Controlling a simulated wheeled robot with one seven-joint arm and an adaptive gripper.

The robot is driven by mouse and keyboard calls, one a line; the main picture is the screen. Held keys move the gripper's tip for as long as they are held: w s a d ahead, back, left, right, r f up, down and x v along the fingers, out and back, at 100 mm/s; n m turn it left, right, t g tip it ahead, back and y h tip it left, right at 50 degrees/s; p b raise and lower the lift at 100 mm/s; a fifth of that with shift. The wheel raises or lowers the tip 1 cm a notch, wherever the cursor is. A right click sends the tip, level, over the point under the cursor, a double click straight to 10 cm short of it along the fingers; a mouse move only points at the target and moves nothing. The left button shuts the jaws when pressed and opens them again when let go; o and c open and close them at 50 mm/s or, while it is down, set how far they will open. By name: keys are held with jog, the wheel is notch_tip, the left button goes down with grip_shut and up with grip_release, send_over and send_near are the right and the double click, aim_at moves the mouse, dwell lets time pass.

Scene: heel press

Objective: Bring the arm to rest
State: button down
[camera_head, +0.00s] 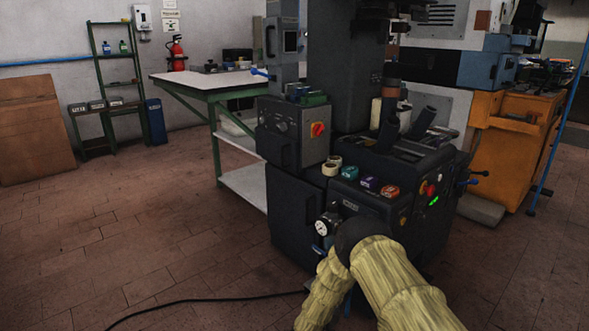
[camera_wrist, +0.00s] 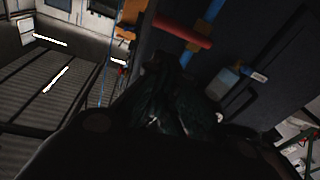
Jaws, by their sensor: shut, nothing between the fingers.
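My arm in its yellowish cover (camera_head: 385,275) rises from the bottom of the head view and bends at a dark joint in front of the black press (camera_head: 295,215). My gripper (camera_wrist: 183,97) shows in the wrist view as a dark shape with its fingers together and nothing between them. In the head view I cannot make out the gripper; it seems hidden behind the arm or out of frame. The wrist view is tilted and dark, with ceiling lights (camera_wrist: 48,40) at the left.
The press carries a red switch (camera_head: 318,129), a gauge (camera_head: 322,227) and tape rolls (camera_head: 331,168) close to my arm. A green-legged table (camera_head: 215,82) stands behind it, an orange cabinet (camera_head: 505,150) at the right. A black cable (camera_head: 200,301) crosses the floor. Open floor (camera_head: 110,220) lies left.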

jog(key=s+d+f+n+g+y, duration=0.1)
jog(key=s+f+n+g+y, duration=0.35)
jog(key=s, duration=0.75)
jog(key=s+d+f+n+g+y, duration=0.1)
jog(key=s+d+f+n+y, duration=0.1)
jog(key=s+f+y, duration=0.8)
jog(key=s+r+g, duration=0.3)
jog(key=s, duration=0.8)
jog(key=s+r+g+h+p, duration=0.1)
jog(key=s+r+g, duration=0.1)
jog(key=s, duration=0.9)
jog(key=s+r+g, duration=0.3)
jog(key=s, duration=0.8)
notch_tip(320, 180, up, 30)
jog(key=p, duration=3.1)
jog(key=shift+r+n, duration=0.2)
jog(key=shift+n, duration=0.15)
jog(key=shift+w+a+h, duration=0.1)
jog(key=shift+h, duration=0.15)
